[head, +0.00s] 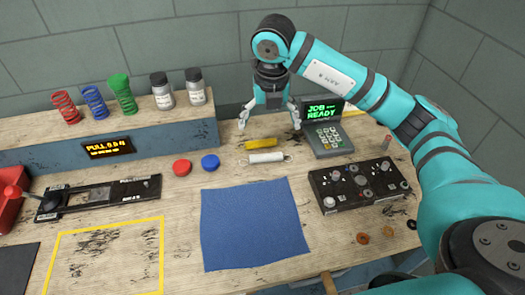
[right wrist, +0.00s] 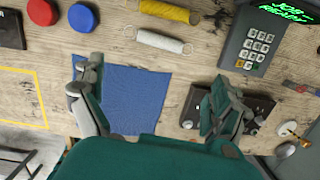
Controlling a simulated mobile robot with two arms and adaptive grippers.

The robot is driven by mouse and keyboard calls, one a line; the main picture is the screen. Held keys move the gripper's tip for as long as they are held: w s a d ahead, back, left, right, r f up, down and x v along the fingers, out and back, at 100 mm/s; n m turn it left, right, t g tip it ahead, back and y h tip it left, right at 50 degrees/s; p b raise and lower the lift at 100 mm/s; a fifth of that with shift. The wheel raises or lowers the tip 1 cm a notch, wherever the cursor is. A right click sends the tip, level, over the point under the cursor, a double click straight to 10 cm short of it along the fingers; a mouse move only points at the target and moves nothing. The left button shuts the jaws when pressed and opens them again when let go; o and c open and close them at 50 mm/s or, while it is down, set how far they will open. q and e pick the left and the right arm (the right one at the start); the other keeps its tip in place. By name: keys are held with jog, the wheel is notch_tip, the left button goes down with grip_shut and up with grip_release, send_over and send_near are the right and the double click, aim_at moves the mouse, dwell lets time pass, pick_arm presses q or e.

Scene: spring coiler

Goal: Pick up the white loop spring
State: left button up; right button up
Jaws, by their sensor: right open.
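The white loop spring (head: 266,157) lies on the wooden bench just in front of a yellow spring (head: 261,143) and behind the blue mat. It also shows at the top of the right wrist view (right wrist: 160,40), with a small loop at each end. My right gripper (head: 269,122) is open and empty, pointing down above the bench behind both springs in the head view. In the right wrist view its two fingers (right wrist: 158,100) are spread wide with nothing between them. My left gripper is not in view.
A keypad terminal (head: 328,136) reading JOB READY stands right of the springs, with a black control box (head: 360,184) nearer. Red (head: 181,168) and blue (head: 210,162) caps lie left. The blue mat (head: 252,225) is bare. Coloured springs and jars stand on the back shelf (head: 40,128).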

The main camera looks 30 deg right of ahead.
jog(key=p, duration=0.2)
send_over(266, 155)
jog(key=s, duration=0.2)
jog(key=f, duration=0.8)
jog(key=shift+w+a+f, duration=0.15)
jog(key=shift+w, duration=0.05)
jog(key=shift+w+f, duration=0.1)
jog(key=shift+f, duration=0.7)
jog(key=f, duration=0.1)
jog(key=w+f+p, duration=0.1)
jog(key=f, duration=0.1)
jog(key=shift+w+f, duration=0.1)
jog(key=shift+f, duration=0.2)
jog(key=shift+w+f, duration=0.1)
jog(key=shift+f, duration=0.35)
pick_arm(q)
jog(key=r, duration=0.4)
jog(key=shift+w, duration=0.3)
pick_arm(e)
jog(key=c, duration=1)
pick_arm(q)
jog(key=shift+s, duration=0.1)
